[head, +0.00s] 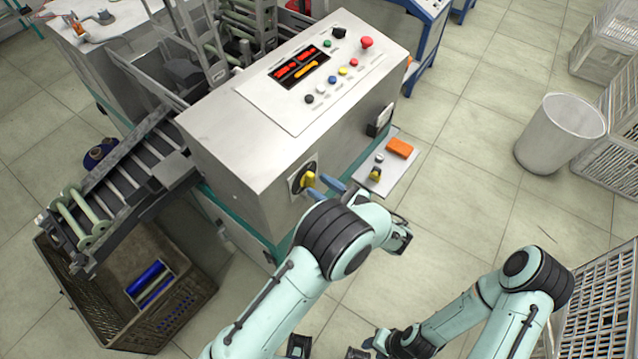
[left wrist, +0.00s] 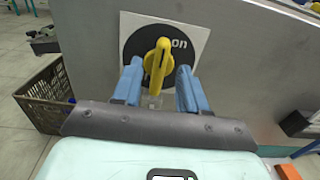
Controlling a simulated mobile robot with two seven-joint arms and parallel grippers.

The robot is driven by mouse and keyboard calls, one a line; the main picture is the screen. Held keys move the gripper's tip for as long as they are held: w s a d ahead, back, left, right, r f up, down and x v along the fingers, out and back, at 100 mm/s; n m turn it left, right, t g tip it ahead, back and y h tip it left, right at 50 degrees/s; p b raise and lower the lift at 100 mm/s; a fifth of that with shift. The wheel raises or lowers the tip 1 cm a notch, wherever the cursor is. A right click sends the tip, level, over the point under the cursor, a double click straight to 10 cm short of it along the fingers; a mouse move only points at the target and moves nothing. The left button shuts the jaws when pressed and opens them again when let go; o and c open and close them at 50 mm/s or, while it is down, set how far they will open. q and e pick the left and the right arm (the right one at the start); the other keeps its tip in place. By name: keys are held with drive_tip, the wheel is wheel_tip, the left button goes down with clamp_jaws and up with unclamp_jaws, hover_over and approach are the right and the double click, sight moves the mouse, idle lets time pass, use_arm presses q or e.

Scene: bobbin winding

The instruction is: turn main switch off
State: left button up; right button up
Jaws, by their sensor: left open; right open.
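The main switch (head: 304,179) is on the front side of the grey machine cabinet, with a yellow handle on a black disc and a pale plate. In the left wrist view the yellow handle (left wrist: 157,64) stands nearly upright, and the word "on" shows to its right. My left gripper (head: 325,189) is open in front of the switch. In the left wrist view its blue fingers (left wrist: 160,86) are on either side of the handle, with gaps visible. My right gripper (head: 368,349) is open and low at the bottom edge, partly cut off, away from the switch.
A control panel with buttons (head: 325,72) tops the cabinet. A small shelf (head: 398,170) holding an orange block (head: 400,147) juts out right of the switch. A brown crate (head: 110,318) stands at lower left. A bin (head: 560,135) stands on open floor at right.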

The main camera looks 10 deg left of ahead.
use_arm(q)
drive_tip(key=shift+w+a, duration=0.3)
drive_tip(key=shift+a, duration=0.3)
clamp_jaws()
